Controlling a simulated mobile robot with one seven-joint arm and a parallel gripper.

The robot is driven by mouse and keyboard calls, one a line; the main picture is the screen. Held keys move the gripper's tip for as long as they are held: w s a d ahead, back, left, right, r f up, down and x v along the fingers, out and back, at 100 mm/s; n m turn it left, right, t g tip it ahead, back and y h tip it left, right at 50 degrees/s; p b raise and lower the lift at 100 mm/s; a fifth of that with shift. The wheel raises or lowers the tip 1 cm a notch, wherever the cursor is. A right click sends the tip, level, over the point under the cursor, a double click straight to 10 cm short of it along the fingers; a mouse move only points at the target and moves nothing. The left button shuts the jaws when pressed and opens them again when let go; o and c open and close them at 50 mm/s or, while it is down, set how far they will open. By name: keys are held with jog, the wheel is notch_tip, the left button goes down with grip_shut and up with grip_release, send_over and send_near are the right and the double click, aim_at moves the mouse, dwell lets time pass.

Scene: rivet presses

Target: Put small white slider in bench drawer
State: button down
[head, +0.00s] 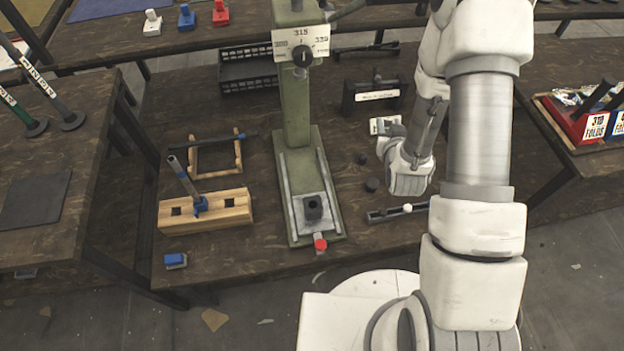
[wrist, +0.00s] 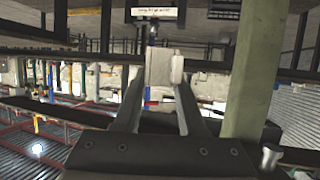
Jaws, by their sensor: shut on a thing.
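In the wrist view my gripper (wrist: 165,72) is shut on a small pale block (wrist: 157,66), which I take to be the small white slider. It sits between the fingertips, raised in front of a dark rack. In the head view my wrist is over the right part of the bench (head: 345,170), right of the green press. The hand (head: 408,172) points toward the back; its fingertips and load cannot be made out clearly. I cannot make out an open bench drawer.
White (head: 152,24), blue (head: 186,17) and red (head: 220,13) sliders stand on the back table. The green press (head: 296,95), a wooden block (head: 232,211), a labelled black stand (head: 350,98) and a dark rail (head: 385,215) occupy the bench. Two small dark discs lie near the hand.

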notch_tip(320, 180, down, 9)
jog(key=a+b, duration=0.1)
jog(key=b, duration=0.4)
jog(key=n+y+b, duration=0.2)
jog(key=b, duration=0.1)
send_over(347, 172)
notch_tip(347, 172, down, 15)
jog(key=shift+s+r, duration=0.15)
jog(key=shift+r, duration=0.05)
jog(key=shift+f+b, duration=0.85)
jog(key=shift+f, duration=1.15)
jog(key=shift+f, duration=0.25)
jog(key=shift+c, duration=2.4)
grip_release()
jog(key=shift+r, duration=0.1)
